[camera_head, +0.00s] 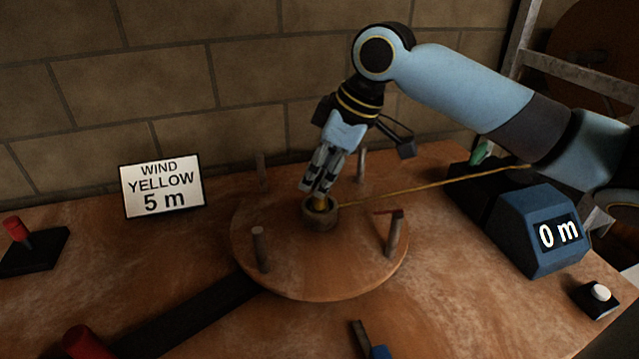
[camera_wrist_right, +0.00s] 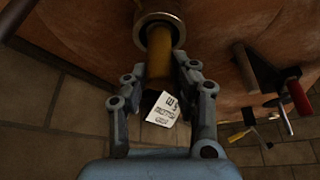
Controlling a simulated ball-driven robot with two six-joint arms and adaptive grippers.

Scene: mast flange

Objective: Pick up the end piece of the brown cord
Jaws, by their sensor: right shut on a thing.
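My right gripper (camera_head: 324,184) points down at the middle of a round wooden disc (camera_head: 320,284). It is shut on a yellow-ochre end piece (camera_wrist_right: 160,52), whose far end sits in a ring-shaped hub (camera_head: 320,217). The hub's metal rim also shows in the wrist view (camera_wrist_right: 158,17). A yellow cord (camera_head: 430,188) runs from the hub to the right, past a blue counter. No clearly brown cord shows. I cannot tell whether the end piece is still in contact with the hub's bottom. My left gripper is not in view.
Several upright pegs, such as the front left one (camera_head: 260,249), stand on the disc around the hub. A sign (camera_head: 162,185) reads "WIND YELLOW 5 m". The blue counter (camera_head: 545,232) reads 0 m. A white button (camera_head: 600,292) and a red lever (camera_head: 17,229) flank the table.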

